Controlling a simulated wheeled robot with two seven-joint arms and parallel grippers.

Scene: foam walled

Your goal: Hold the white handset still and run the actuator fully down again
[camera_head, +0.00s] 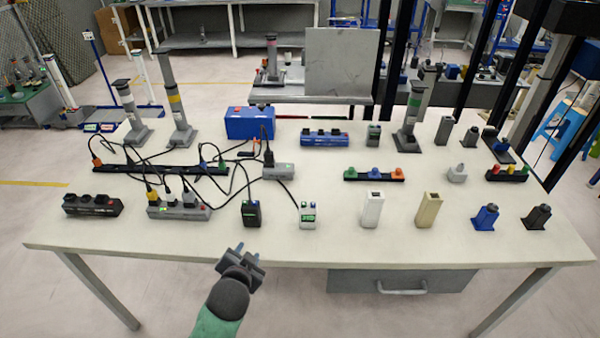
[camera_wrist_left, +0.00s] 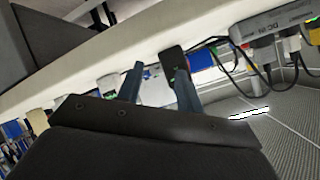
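The white handset (camera_head: 308,213) with a green display stands near the front edge of the table, right of a black handset (camera_head: 251,214). Grey lifting columns stand at the back: a short one (camera_head: 127,100), a taller one with a yellow band (camera_head: 174,95), and one with a green band (camera_head: 414,105). Which is the task's actuator I cannot tell. My right gripper is out of view.
Grey control boxes (camera_head: 178,212) with tangled black cables fill the table's left side. A white block (camera_head: 373,208) and a beige block (camera_head: 428,210) stand right of the handset. A blue case (camera_head: 248,123) is at the back. Bare tabletop (camera_head: 330,245) lies along the front edge.

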